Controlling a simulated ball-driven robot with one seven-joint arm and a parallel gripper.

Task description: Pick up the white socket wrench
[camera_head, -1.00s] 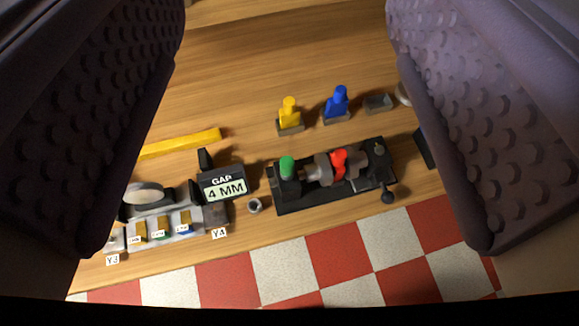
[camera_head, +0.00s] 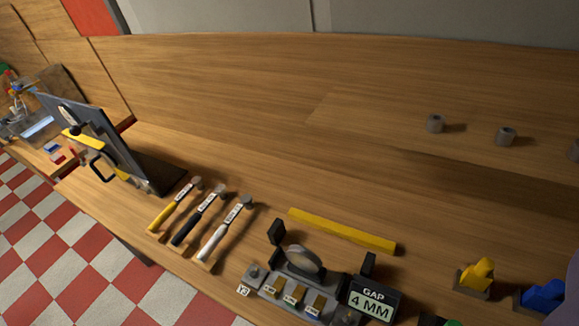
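The white socket wrench (camera_head: 212,243) lies on the wooden bench at the lower left of the middle, with a white handle, a label and a grey head at its upper right end. It is the rightmost of three similar wrenches, beside one with a black handle (camera_head: 187,230) and one with a yellow handle (camera_head: 164,215). Only a purple-grey sliver at the right edge, seemingly part of my gripper (camera_head: 572,287), shows, well away from the wrench. Its fingertips are out of view, so its opening is hidden.
A yellow bar (camera_head: 342,231) and a grey fixture marked "GAP 4 MM" (camera_head: 371,300) are right of the wrenches. A dark upright panel (camera_head: 95,135) stands left. Yellow (camera_head: 477,272) and blue (camera_head: 545,295) pieces are lower right. Grey cylinders (camera_head: 435,123) stand upper right. The bench behind the wrenches is clear.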

